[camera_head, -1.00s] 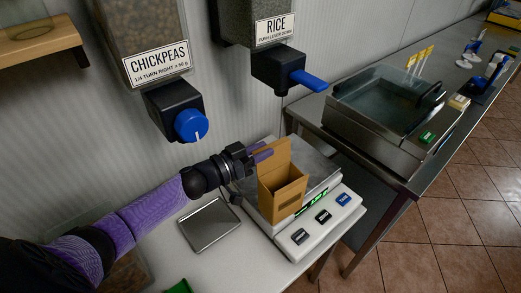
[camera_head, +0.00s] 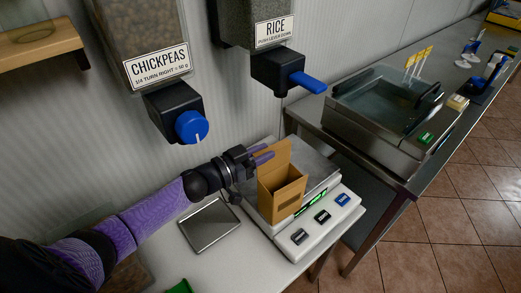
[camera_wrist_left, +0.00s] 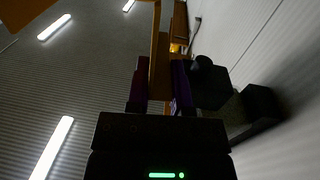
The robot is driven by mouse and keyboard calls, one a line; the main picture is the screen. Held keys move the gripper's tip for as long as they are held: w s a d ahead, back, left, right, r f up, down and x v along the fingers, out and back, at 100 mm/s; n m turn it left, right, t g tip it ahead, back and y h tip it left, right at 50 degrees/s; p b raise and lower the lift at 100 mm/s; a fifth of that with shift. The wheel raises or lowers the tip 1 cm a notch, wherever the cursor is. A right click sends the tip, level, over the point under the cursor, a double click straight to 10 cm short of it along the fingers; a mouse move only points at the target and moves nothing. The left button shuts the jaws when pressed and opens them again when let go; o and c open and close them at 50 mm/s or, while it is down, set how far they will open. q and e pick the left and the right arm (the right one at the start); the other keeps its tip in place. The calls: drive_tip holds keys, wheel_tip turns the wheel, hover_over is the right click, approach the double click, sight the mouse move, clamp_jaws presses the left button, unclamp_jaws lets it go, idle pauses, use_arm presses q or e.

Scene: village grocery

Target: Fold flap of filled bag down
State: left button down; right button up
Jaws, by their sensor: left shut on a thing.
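The brown paper bag (camera_head: 281,190) stands upright on the scale, its top open and its tall flap (camera_head: 277,158) standing up at the back. Its filling is not visible. My left gripper (camera_head: 264,154) reaches in from the left at the flap's left edge, with its purple fingers shut on the flap. In the left wrist view the tan flap (camera_wrist_left: 160,65) runs between the two fingers (camera_wrist_left: 160,92). My right gripper is not in view.
The white scale (camera_head: 288,240) with a steel plate stands on the counter. A metal tray (camera_head: 211,226) lies to its left. Chickpea (camera_head: 176,118) and rice (camera_head: 280,68) dispensers hang above. A steel counter with a glass-lidded basin (camera_head: 385,100) is at the right.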

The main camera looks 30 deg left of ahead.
sight(270, 163)
use_arm(q)
drive_tip(key=shift+s+d+f+m+p, duration=0.1)
drive_tip(key=shift+s+d+m+p, duration=0.25)
drive_tip(key=shift+m, duration=0.65)
drive_tip(key=shift+s+d+m+p, duration=0.2)
drive_tip(key=shift+d+m, duration=0.4)
drive_tip(key=shift+m, duration=0.4)
drive_tip(key=shift+s+d+f+m+p, duration=0.1)
drive_tip(key=shift+s+d+m+p, duration=0.25)
drive_tip(key=shift+m, duration=0.65)
drive_tip(key=shift+w+d, duration=0.1)
drive_tip(key=shift+d, duration=0.05)
